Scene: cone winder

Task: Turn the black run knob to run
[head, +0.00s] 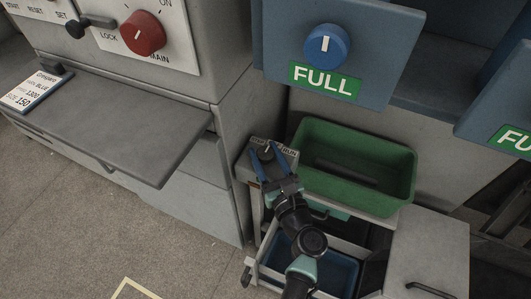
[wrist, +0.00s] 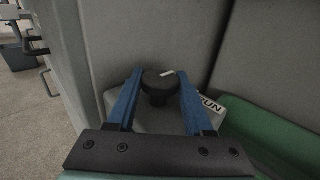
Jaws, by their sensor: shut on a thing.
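The black run knob (wrist: 158,86) stands on a small grey panel (head: 281,158) beside the green bin. A white mark on its top lies toward the upper right in the wrist view. The RUN label (head: 290,150) is at the panel's right; the left label is partly covered by a finger. My gripper (head: 265,149) reaches in from the front, its blue fingers on either side of the knob, shut on it. In the head view the fingers partly hide the knob, and its mark is too small to read.
A green bin (head: 398,190) stands close right of the panel. The blue box with the FULL sign (head: 323,79) overhangs behind. A grey shelf (head: 120,120) juts out at left. A drawer with a blue tray (head: 330,262) lies below my arm. Floor is free at lower left.

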